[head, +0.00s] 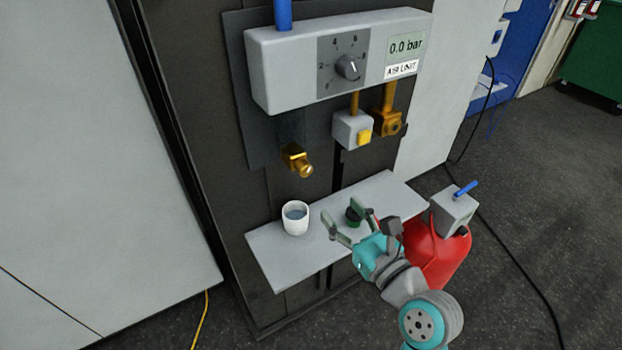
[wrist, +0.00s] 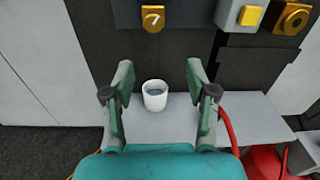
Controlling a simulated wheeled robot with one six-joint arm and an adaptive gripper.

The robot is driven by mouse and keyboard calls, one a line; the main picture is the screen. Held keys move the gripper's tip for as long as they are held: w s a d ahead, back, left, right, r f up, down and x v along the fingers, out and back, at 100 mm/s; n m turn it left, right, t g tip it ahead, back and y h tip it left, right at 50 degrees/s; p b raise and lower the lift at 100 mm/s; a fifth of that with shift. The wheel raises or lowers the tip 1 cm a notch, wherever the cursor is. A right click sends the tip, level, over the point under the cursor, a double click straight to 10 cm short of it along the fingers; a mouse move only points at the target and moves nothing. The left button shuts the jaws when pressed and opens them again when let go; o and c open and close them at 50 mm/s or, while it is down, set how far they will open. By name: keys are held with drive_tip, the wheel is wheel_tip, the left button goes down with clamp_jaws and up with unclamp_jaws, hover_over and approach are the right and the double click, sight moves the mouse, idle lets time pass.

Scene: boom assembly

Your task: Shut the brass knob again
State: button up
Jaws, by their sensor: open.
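The brass knob (head: 300,164) sits low on the dark panel under the air unit. It also shows in the wrist view (wrist: 153,18) at the top, above the cup, with a light mark on its face. My gripper (head: 348,220) is open and empty. It is over the grey shelf, below and to the right of the knob in the head view, and apart from it. In the wrist view the two fingers (wrist: 159,82) stand wide apart with the cup showing between them. Nothing hides the knob.
A white cup (head: 295,218) with grey-blue contents stands on the shelf (head: 275,258) below the knob. The air unit (head: 290,72) reads 0.0 bar. A yellow button (head: 365,137) and another brass fitting (head: 388,122) are to the right. A red container (head: 437,255) stands beside the shelf.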

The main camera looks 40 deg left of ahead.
sight(307, 173)
drive_tip(key=shift+g, duration=0.4)
drive_tip(key=x, duration=0.3)
drive_tip(key=r+x, duration=0.1)
drive_tip(key=x, duration=0.7)
drive_tip(key=shift+s+a+r, duration=0.2)
drive_tip(key=shift+a, duration=0.15)
clamp_jaws()
